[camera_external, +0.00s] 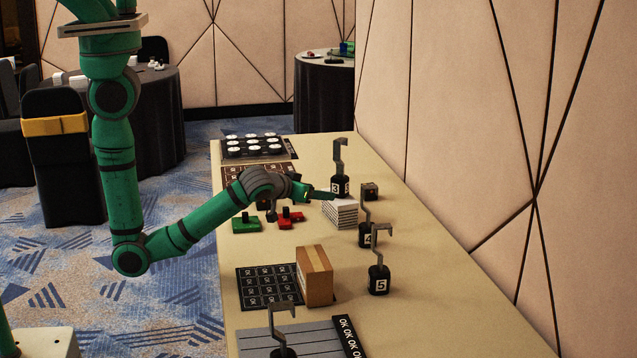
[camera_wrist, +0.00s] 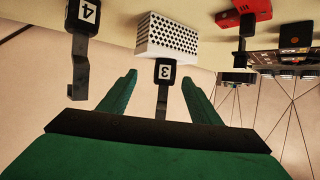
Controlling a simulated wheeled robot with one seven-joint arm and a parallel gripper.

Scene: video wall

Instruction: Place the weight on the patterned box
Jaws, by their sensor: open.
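The patterned box (camera_external: 341,213) is white with dark markings and sits on the long table; its dotted side shows in the wrist view (camera_wrist: 180,38). A black weight marked 3 (camera_external: 340,187), with a grey hook, appears upright on top of the box. In the wrist view, which is upside down, this weight (camera_wrist: 164,72) adjoins the box's top edge. My gripper (camera_external: 318,194) is open at the weight's left in the external view. In the wrist view its green fingers (camera_wrist: 160,82) stand apart on either side of the weight's hook. Contact cannot be told.
Weights marked 4 (camera_external: 366,236) and 5 (camera_external: 379,282) stand to the right and nearer. A cardboard box (camera_external: 315,276), a green block (camera_external: 247,222) and a red block (camera_external: 288,219) are on the table. A small brown box (camera_external: 370,190) is near the wall. The right front of the table is clear.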

